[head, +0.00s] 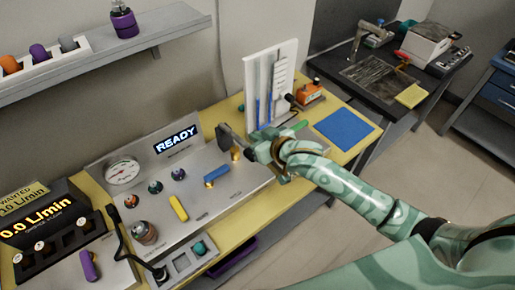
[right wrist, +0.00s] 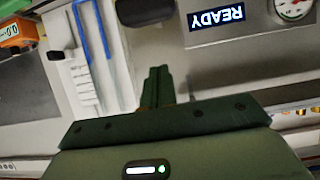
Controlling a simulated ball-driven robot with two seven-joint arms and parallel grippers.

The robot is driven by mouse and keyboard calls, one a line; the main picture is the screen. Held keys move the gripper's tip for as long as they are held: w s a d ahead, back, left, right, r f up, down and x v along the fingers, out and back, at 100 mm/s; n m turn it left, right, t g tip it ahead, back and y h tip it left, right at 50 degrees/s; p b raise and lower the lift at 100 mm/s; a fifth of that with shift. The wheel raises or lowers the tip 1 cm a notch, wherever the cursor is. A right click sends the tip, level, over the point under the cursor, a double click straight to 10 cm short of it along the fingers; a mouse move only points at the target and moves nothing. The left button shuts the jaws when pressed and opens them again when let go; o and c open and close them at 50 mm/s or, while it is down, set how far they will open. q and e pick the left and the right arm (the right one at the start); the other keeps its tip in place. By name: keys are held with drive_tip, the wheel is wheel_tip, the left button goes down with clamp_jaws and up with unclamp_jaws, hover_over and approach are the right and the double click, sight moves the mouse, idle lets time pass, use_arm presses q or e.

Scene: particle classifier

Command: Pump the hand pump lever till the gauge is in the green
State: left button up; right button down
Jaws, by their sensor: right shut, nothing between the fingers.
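The round white gauge (head: 122,172) sits at the upper left of the grey panel (head: 240,185). It also shows at the top right of the right wrist view (right wrist: 293,9). Its needle is too small to read. A dark, thick handle, apparently the pump lever (head: 224,136), stands at the panel's right end. Its dark rounded grip (right wrist: 146,10) is at the top of the right wrist view. My right gripper (head: 250,141) is just right of the handle. Its fingers (right wrist: 158,82) are shut and empty, with a gap to the grip. My left gripper is not in view.
A lit READY display (head: 177,140) is on the panel, with knobs and a blue handle (head: 216,174) below. A white board with blue tubes (head: 270,85) stands behind my right gripper. An orange device (head: 309,92) and blue mat (head: 344,130) lie to the right.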

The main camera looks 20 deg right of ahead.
wheel_tip(320, 180, down, 3)
drive_tip(key=shift+r, duration=0.1)
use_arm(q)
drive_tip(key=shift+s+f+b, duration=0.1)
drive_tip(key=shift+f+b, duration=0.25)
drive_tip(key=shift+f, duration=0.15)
use_arm(e)
drive_tip(key=shift+s+f, duration=0.15)
drive_tip(key=shift+f, duration=0.6)
